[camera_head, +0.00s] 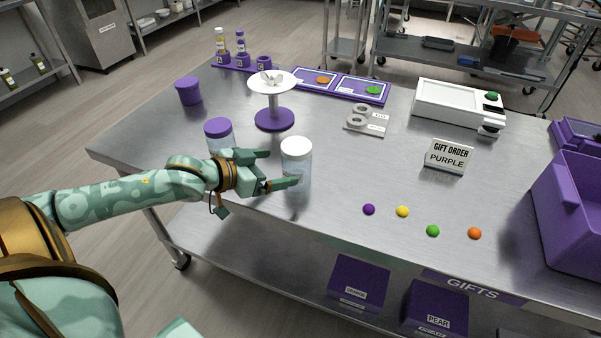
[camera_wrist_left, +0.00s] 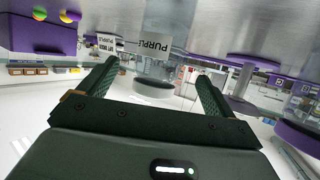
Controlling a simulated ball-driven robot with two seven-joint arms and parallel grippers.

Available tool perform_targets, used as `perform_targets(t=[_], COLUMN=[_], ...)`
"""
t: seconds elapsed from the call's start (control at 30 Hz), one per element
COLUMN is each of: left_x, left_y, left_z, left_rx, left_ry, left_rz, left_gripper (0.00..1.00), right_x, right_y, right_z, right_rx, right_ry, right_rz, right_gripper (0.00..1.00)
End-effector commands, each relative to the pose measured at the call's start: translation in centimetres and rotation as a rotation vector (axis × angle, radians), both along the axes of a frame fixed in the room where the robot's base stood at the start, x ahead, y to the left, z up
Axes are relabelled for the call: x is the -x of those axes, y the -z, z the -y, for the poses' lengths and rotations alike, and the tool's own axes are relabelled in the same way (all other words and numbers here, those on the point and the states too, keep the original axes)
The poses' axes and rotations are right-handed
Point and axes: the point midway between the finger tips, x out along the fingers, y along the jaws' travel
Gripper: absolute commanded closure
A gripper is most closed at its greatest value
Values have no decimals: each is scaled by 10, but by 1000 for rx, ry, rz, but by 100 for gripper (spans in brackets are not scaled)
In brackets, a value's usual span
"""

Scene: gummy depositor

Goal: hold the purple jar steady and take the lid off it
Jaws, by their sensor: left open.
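A clear jar (camera_head: 298,170) with a white lid (camera_head: 296,147) stands upright on the steel table. It also shows inverted in the left wrist view (camera_wrist_left: 172,18), with a label reading PURPLE (camera_wrist_left: 155,47) that appears to be on it. My left gripper (camera_head: 279,168) is open beside this jar. In the left wrist view the jar stands beyond and between the fingers, with no clear contact visible. A second clear jar with a purple lid (camera_head: 218,128) stands behind my left wrist, its body partly hidden. My right gripper is not in view.
A white-topped purple stand (camera_head: 273,118) is behind the jars, with a purple cup (camera_head: 188,90) farther left. A GIFT ORDER PURPLE sign (camera_head: 447,157), several gummies and a purple bin (camera_head: 572,200) are to the right. The table between jar and sign is clear.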

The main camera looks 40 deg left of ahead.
Motion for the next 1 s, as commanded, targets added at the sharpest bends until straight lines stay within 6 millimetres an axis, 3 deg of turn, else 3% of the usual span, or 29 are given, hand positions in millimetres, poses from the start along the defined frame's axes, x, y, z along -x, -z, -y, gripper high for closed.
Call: perform_targets(t=[0.27,0.43,0.6,0.87,0.9,1.0], left_x=[-18,-41,-58,-60,-60,-60], left_y=[9,21,24,21,21,21], left_z=[6,13,18,19,19,19], left_rx=[-2,-3,-1,-3,-3,-3], left_ry=[1,1,0,0,0,0], left_rz=[0,-2,-2,0,0,0], left_gripper=[9,9,9,9,12,40], right_x=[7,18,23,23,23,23], right_y=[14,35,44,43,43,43], right_z=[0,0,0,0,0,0], right_rx=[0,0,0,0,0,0], right_ry=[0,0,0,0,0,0], right_rz=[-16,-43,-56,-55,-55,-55], right_gripper=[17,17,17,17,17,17])
